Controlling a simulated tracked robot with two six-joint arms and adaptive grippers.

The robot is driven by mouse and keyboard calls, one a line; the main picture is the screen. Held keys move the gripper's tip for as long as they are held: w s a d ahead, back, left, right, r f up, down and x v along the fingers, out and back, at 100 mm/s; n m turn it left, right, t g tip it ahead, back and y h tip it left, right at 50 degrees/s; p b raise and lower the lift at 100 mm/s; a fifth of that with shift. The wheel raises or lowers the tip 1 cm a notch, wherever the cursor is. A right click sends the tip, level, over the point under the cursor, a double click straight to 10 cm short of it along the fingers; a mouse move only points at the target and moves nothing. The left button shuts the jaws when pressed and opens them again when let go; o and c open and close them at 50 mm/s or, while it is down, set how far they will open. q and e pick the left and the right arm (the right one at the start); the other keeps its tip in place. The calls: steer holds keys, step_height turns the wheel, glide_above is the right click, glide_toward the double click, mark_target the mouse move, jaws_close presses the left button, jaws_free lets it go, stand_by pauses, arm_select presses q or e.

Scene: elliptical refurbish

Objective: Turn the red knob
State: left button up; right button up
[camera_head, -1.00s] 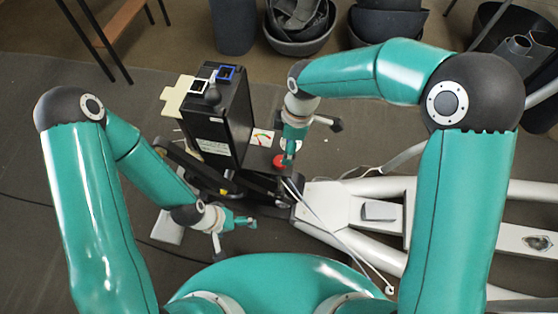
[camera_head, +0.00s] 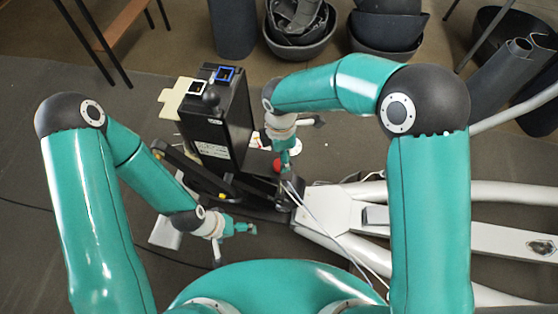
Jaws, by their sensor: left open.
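The red knob (camera_head: 277,166) shows as a small red spot on the machine, just right of the tall black box's foot. My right gripper (camera_head: 303,146) hangs over it from above. One teal finger points down beside the knob's right side, and the other finger spreads out to the right. I cannot tell whether the finger touches the knob. My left gripper (camera_head: 234,241) is open and empty, low in front of the machine, with its fingers spread apart.
A tall black box (camera_head: 216,125) with blue and white ports stands left of the knob. White frame tubes (camera_head: 430,230) run to the right, and thin cables (camera_head: 320,222) cross in front. Black bins (camera_head: 385,25) stand at the back.

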mark_target(279, 164)
steer(key=shift+f, duration=2.2)
steer(key=shift+a, duration=0.1)
steer(key=c, duration=1.1)
steer(key=shift+c, duration=0.2)
